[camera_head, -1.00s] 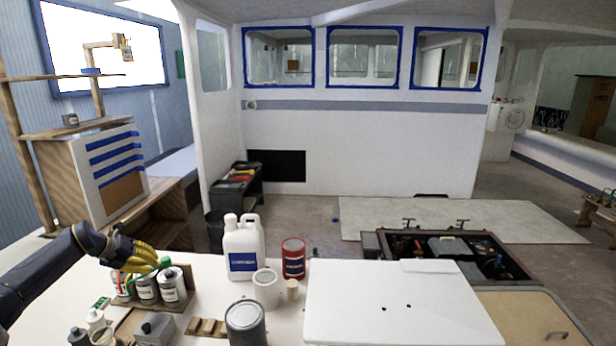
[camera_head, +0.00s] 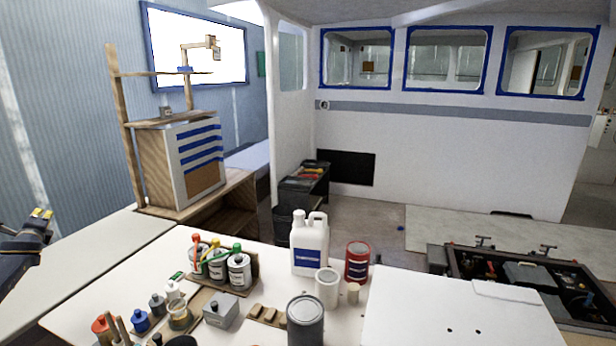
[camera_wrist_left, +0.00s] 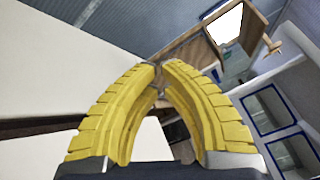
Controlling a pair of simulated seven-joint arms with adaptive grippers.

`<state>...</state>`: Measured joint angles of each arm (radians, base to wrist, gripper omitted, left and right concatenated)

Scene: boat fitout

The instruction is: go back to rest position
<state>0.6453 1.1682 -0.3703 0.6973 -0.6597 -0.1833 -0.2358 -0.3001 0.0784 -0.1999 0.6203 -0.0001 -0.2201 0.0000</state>
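My left gripper (camera_head: 40,213) is at the left edge of the head view, over the left part of the white table, well apart from the cans and bottles. In the left wrist view its yellow ribbed fingers (camera_wrist_left: 160,72) curve inward until their tips almost meet, with nothing held between them. Only part of my left arm shows in the head view. My right arm and right gripper are in neither current view.
The white worktop holds a white jug (camera_head: 309,245), a red can (camera_head: 357,263), a grey can (camera_head: 305,322), a grey box (camera_head: 221,310) and several small cans in a wooden rack (camera_head: 249,283). A wooden cabinet (camera_head: 185,165) stands behind. The table's left part is clear.

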